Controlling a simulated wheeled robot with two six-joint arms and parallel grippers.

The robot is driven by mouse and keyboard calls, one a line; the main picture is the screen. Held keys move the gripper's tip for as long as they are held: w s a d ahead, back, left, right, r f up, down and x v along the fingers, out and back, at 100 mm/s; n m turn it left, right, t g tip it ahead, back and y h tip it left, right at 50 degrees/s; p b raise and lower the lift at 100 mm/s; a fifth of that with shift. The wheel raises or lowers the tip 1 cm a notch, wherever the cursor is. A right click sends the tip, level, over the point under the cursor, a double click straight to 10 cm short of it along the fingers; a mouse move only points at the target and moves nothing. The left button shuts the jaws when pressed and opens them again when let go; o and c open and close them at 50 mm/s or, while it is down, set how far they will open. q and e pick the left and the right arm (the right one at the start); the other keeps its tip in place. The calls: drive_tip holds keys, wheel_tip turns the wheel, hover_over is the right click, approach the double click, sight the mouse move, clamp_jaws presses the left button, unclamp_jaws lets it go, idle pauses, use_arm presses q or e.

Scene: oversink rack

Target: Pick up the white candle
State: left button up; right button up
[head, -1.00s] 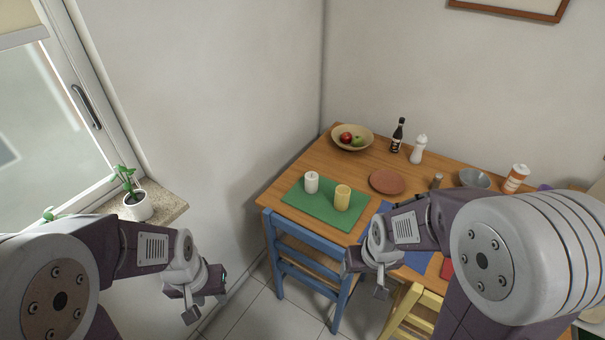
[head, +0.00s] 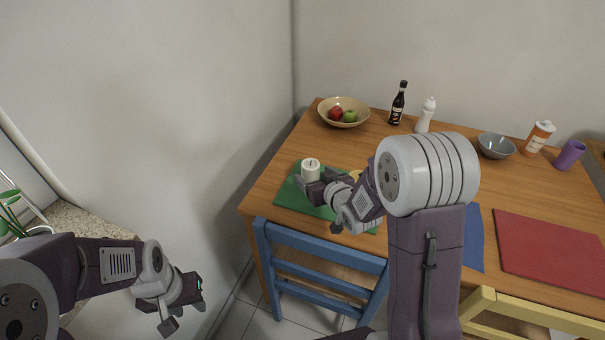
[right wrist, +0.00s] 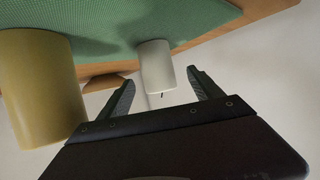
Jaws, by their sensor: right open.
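The white candle (head: 310,169) stands upright on the green placemat (head: 286,198) at the table's left end. In the right wrist view the white candle (right wrist: 156,66) shows between the two fingertips, its wick pointing toward the gripper. My right gripper (head: 314,188) is at the near side of the candle and partly covers its lower part. In the right wrist view my right gripper (right wrist: 162,84) is open, with gaps on both sides of the candle. My left gripper (head: 187,303) hangs at the lower left, away from the table; its jaw opening is unclear.
A yellow cylinder (right wrist: 38,88) stands beside the white candle, mostly hidden by my right arm in the head view. A fruit bowl (head: 344,111), a dark bottle (head: 398,104) and a white bottle (head: 426,115) stand behind. A blue chair (head: 322,266) is at the front edge.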

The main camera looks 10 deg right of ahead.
drive_tip(key=shift+s+r, duration=0.2)
drive_tip(key=shift+r, duration=0.05)
drive_tip(key=b+x, duration=0.1)
drive_tip(key=x, duration=0.7)
drive_tip(key=shift+w+d+f, duration=0.15)
drive_tip(key=shift+w+f, duration=0.05)
drive_tip(key=shift+s+r, duration=0.1)
drive_tip(key=shift+r, duration=0.05)
drive_tip(key=c, duration=1.6)
